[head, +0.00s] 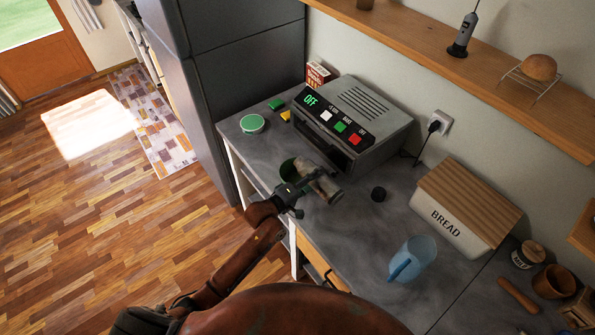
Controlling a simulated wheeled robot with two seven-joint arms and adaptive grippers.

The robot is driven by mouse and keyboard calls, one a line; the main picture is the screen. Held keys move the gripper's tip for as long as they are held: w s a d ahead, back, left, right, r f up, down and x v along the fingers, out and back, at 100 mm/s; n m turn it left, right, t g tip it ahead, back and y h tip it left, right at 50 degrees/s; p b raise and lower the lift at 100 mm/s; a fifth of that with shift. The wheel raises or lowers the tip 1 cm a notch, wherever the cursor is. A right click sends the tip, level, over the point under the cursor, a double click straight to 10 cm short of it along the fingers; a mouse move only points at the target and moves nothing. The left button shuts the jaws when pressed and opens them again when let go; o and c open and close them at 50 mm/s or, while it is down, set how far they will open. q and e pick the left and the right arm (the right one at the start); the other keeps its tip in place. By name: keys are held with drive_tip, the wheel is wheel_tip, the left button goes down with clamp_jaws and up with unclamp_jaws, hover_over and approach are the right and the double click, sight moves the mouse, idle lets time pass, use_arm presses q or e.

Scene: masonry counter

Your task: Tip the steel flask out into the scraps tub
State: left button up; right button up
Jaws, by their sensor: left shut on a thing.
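My left gripper (302,189) reaches in over the counter's left edge and is shut on the steel flask (325,188). The flask is a short grey metal cylinder, tilted well over, with one end toward the lower right and the other near the tub. A dark green round tub (287,170), likely the scraps tub, stands on the counter just behind and left of the flask, partly hidden by my gripper. I cannot tell whether anything is leaving the flask. A small black cap (378,194) lies on the counter to the right. My right gripper is not in view.
A grey appliance (372,112) reading OFF stands behind the flask. A green-lidded tin (252,123) is at the back left. A blue jug (412,258) and a bread bin (450,225) stand to the right. Grey counter (345,225) is clear in front of the flask.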

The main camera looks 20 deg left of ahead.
use_arm(q)
drive_tip(key=shift+w+r+n+p, duration=0.1)
drive_tip(key=shift+n+p, duration=0.5)
idle(1.7)
drive_tip(key=shift+w+a+n+p, duration=0.1)
drive_tip(key=shift+a+n+p, duration=0.15)
drive_tip(key=shift+n+p, duration=0.35)
idle(4.3)
drive_tip(key=shift+a+r+n+g+h, duration=0.1)
drive_tip(key=shift+r+n+g+h, duration=0.1)
drive_tip(key=shift+n+g+h, duration=0.1)
idle(0.5)
